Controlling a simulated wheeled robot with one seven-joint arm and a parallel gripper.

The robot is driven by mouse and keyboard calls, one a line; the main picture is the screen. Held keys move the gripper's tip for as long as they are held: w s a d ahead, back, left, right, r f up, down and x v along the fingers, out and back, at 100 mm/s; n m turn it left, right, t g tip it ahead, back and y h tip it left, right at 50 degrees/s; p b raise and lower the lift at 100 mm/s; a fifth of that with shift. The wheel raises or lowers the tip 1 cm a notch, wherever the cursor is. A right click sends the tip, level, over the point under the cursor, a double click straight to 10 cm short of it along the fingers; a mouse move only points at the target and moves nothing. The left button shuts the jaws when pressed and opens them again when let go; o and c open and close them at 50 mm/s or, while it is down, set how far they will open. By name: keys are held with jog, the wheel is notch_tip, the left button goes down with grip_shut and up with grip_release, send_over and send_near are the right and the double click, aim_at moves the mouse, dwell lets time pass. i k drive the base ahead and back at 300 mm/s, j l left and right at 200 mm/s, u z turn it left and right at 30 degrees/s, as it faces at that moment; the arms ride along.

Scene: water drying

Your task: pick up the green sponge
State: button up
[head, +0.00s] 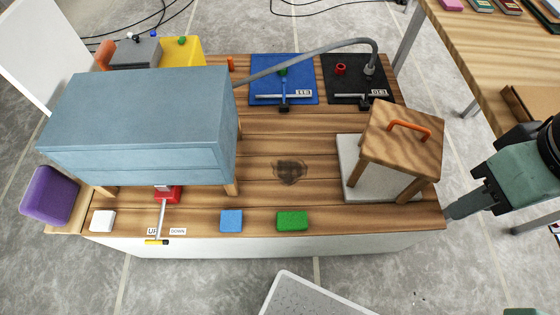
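The green sponge (292,221) is a small rectangular block lying flat near the front edge of the wooden workbench (262,205). My gripper (450,212) is at the right, beside the bench's right front corner, well to the right of the sponge. It points left toward the bench. Its fingers are small and seen from the side, so I cannot tell whether they are open or shut. Nothing shows between the gripper and the sponge's top.
A blue sponge (231,221) lies left of the green one. A small wooden stool (402,140) with an orange handle stands on a grey slab (350,160) to the right. A blue-grey box (140,120) covers the left. A dark wet patch (290,171) marks the bench behind the green sponge.

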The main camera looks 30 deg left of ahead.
aim_at(296, 220)
jog(key=j+u, duration=0.2)
jog(key=u, duration=0.25)
jog(key=j+u, duration=0.2)
jog(key=u, duration=0.25)
